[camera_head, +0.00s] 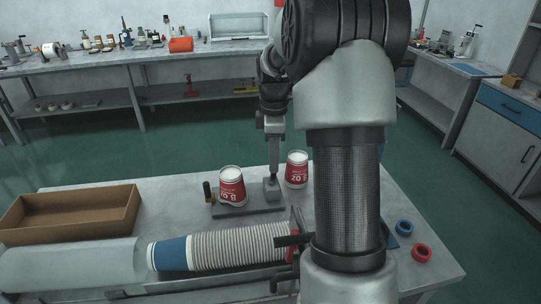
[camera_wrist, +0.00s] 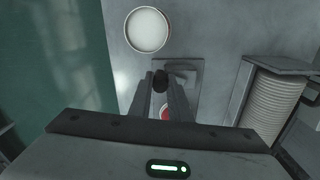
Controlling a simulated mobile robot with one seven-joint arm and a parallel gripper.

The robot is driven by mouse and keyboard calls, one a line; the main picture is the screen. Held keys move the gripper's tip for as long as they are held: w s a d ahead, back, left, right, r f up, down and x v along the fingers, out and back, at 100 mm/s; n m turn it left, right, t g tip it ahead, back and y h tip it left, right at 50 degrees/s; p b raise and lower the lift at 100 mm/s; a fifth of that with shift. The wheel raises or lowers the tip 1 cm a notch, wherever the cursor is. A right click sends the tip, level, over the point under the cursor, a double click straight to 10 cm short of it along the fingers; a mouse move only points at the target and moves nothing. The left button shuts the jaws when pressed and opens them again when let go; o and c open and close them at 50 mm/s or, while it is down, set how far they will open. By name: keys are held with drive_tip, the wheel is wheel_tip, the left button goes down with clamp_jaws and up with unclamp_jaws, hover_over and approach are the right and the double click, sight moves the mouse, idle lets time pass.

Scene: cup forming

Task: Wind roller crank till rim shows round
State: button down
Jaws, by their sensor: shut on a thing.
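The roller device has a flat grey base (camera_head: 248,210) on the table, with a grey block (camera_head: 271,190) at its right end. A red and white cup (camera_head: 232,184) stands upright on the base, its pale rim upward; I cannot tell how evenly the rim is rolled. In the wrist view only a red bit of it (camera_wrist: 163,113) shows between the fingers. My gripper (camera_head: 273,172) points down at the block. In the wrist view, my gripper (camera_wrist: 161,88) is shut on the dark crank knob (camera_wrist: 161,79). The crank's arm is mostly hidden.
A second cup (camera_head: 297,170) stands right of the device, close to my gripper. A long cup stack (camera_head: 240,247) lies along the near side. An open cardboard box (camera_head: 70,213) is at left. Blue (camera_head: 404,228) and red (camera_head: 421,252) rings lie at right. A dark post (camera_head: 208,193) stands left.

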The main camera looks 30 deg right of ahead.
drive_tip(key=m, duration=0.2)
drive_tip(key=s+d+m+p, duration=0.1)
drive_tip(key=shift+r+m, duration=0.1)
drive_tip(key=shift+m, duration=0.3)
drive_tip(key=s+m+p, duration=0.1)
drive_tip(key=s+m, duration=0.1)
drive_tip(key=m, duration=0.5)
drive_tip(key=s+a+m+p, duration=0.1)
drive_tip(key=s+m+p, duration=0.1)
drive_tip(key=m, duration=0.5)
drive_tip(key=s+m+p, duration=0.1)
drive_tip(key=s+m, duration=0.1)
drive_tip(key=m, duration=0.4)
drive_tip(key=shift+a+m, duration=0.4)
drive_tip(key=m+p, duration=0.1)
drive_tip(key=m, duration=0.1)
drive_tip(key=a+m+p, duration=0.1)
drive_tip(key=m, duration=0.1)
drive_tip(key=shift+s+a, duration=0.15)
drive_tip(key=shift+a, duration=0.05)
drive_tip(key=shift+a+m+p, duration=0.25)
drive_tip(key=shift+m+p, duration=0.25)
drive_tip(key=shift+m, duration=0.25)
drive_tip(key=shift+a+m+p, duration=0.25)
drive_tip(key=shift+m+p, duration=0.2)
drive_tip(key=shift+m, duration=0.3)
drive_tip(key=c, duration=1.6)
unclamp_jaws()
drive_tip(key=shift+c, duration=0.2)
